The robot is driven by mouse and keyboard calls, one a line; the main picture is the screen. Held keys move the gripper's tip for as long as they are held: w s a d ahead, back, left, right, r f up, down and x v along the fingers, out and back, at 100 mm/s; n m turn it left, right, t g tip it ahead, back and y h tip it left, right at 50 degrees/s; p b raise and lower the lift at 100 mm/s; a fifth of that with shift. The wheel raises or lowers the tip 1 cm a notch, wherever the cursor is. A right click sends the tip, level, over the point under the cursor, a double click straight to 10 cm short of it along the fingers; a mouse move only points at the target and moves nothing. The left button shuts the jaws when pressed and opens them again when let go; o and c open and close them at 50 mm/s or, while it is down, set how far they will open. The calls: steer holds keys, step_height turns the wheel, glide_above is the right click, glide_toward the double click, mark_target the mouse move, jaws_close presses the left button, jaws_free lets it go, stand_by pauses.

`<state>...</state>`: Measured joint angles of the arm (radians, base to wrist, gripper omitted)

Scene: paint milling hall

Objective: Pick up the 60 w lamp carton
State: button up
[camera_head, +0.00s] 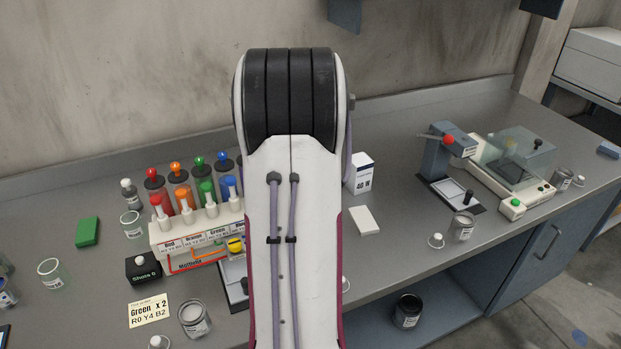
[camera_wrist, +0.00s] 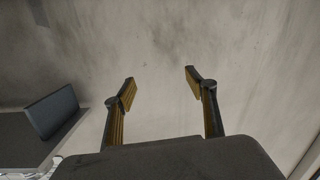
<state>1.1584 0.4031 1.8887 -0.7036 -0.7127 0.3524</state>
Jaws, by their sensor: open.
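A small white carton (camera_head: 361,174) stands upright on the grey bench in the head view, just right of my arm. Its dark label looks like "40 W", though the print is small. I see no carton clearly marked 60 W; my arm hides the middle of the bench. My gripper (camera_wrist: 160,77) shows in the wrist view, open and empty, with its two yellow-and-black fingers apart before the bare wall. It is not seen in the head view.
A white pad (camera_head: 364,220) lies in front of the carton. A press (camera_head: 447,155) and a balance (camera_head: 510,168) stand right.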

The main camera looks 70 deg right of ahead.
steer(key=s+d+f+y, duration=0.2)
steer(key=s+f, duration=1.7)
steer(key=shift+s+d+f+y, duration=0.2)
steer(key=shift+d+y, duration=0.05)
steer(key=shift+y, duration=0.05)
steer(key=shift+w, duration=0.1)
steer(key=shift+x, duration=3.4)
steer(key=shift+f, duration=0.2)
steer(key=shift+f+x, duration=0.15)
steer(key=shift+x, duration=1.1)
steer(key=shift+f+x, duration=0.15)
steer(key=shift+x, duration=1.1)
